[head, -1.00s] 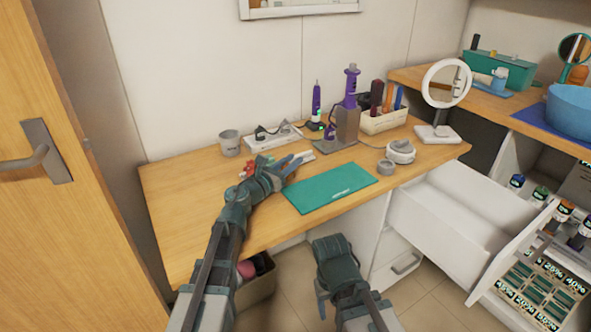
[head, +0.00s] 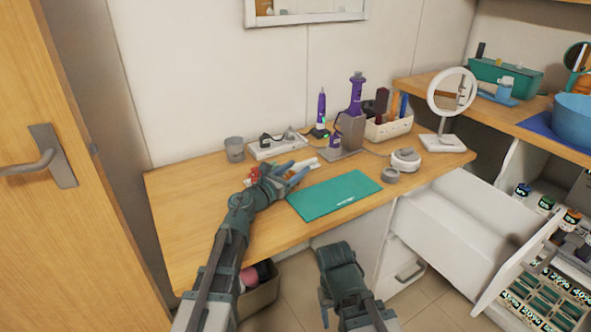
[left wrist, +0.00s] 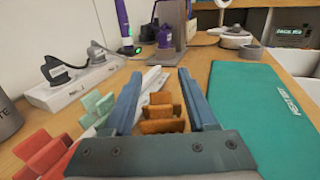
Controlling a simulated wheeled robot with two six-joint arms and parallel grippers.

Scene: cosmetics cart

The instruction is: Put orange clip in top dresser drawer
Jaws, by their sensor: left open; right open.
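The orange clip (left wrist: 160,114) lies on the desk in the left wrist view, between the fingers of my left gripper (left wrist: 160,82), which is open with space on both sides of the clip. In the head view my left gripper (head: 294,173) is low over the desk, left of the green mat, and hides most of the clip. The top dresser drawer (head: 447,236) is pulled out at the desk's right and looks empty. My right gripper (head: 338,270) is in front of the desk, below its edge and left of the drawer; its fingers are mostly hidden.
The green mat (head: 335,195) lies to the right.

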